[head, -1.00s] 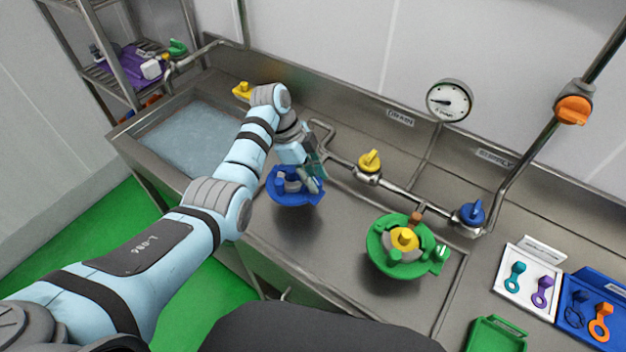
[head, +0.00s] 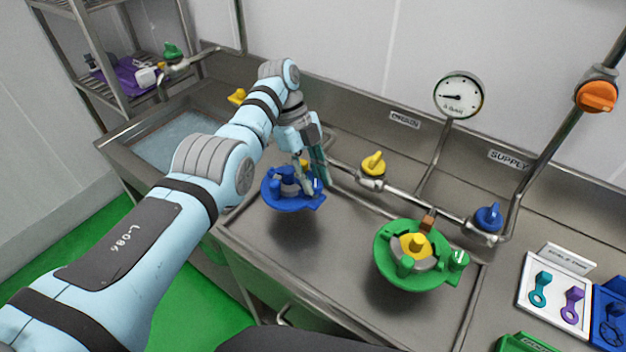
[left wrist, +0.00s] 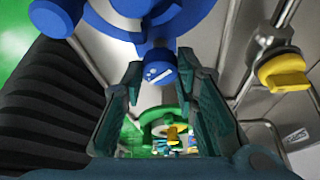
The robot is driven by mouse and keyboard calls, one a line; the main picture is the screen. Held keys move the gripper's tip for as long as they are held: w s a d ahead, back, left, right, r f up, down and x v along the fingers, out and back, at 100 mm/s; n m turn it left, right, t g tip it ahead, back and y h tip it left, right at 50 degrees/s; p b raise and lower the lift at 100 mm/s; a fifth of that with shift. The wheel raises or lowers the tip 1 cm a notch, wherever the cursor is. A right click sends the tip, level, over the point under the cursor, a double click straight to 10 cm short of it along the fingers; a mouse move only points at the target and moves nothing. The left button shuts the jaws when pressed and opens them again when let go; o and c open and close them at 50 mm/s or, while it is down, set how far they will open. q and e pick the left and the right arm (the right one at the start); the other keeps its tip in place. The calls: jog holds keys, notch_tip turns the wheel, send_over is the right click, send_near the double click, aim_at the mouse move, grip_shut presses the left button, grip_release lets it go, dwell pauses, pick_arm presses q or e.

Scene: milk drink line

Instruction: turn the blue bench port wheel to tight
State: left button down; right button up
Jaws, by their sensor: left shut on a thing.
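The blue bench port wheel (head: 287,183) sits in a round blue housing on the steel bench, in the middle of the head view. My left gripper (head: 312,187) reaches down from above at the wheel's right side. In the left wrist view, one round blue knob (left wrist: 158,73) of the wheel lies between the fingertips of my left gripper (left wrist: 160,68), which is shut on it. The fingers hide part of the wheel in the head view. A tight mark cannot be read. My right gripper is in neither view.
A green port (head: 417,258) with a yellow centre stands to the right on the bench. Behind run pipes with a yellow valve (head: 373,163), a blue valve (head: 488,217) and a gauge (head: 459,95). A water-filled sink (head: 170,140) lies left. Bare bench lies between the ports.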

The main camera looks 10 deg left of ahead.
aim_at(314, 181)
pick_arm(q)
jog(key=c, duration=1.3)
grip_release()
notch_tip(314, 181, up, 10)
